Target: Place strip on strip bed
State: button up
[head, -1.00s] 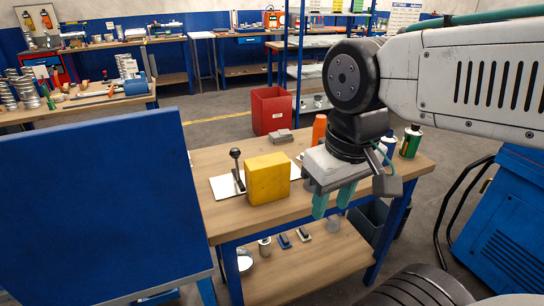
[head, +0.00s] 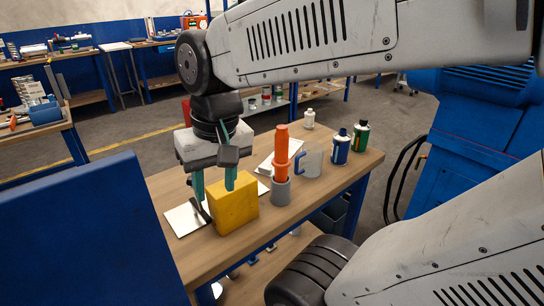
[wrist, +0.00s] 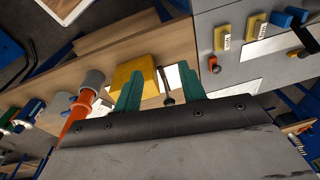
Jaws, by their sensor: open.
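My gripper (head: 214,187) is open, with two teal fingers pointing down over the wooden workbench. Its fingers hang close behind and above the yellow block (head: 236,205), near the black-handled lever on a white plate (head: 183,220); contact cannot be told. In the wrist view my gripper (wrist: 160,77) has nothing visible between its fingers except the lever (wrist: 168,99) and white plate beyond. The yellow block (wrist: 133,72) shows beside the left finger there. I cannot pick out with certainty a strip or a strip bed in these views.
An orange tool (head: 282,145) stands in a grey cup (head: 281,192) right of the block. A blue panel (head: 80,235) rises at the left. Bare benchtop (head: 270,222) lies in front.

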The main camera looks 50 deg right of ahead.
jog(key=w+d+m, duration=0.6)
jog(key=w+m, duration=0.1)
jog(key=w, duration=0.1)
jog(key=m+t, duration=0.3)
jog(key=m, duration=2)
send_over(265, 167)
jog(key=s, duration=0.3)
notch_tip(265, 167, down, 14)
jog(key=shift+m, duration=0.3)
jog(key=x, duration=0.7)
jog(key=shift+s+d+f, duration=0.15)
grip_shut()
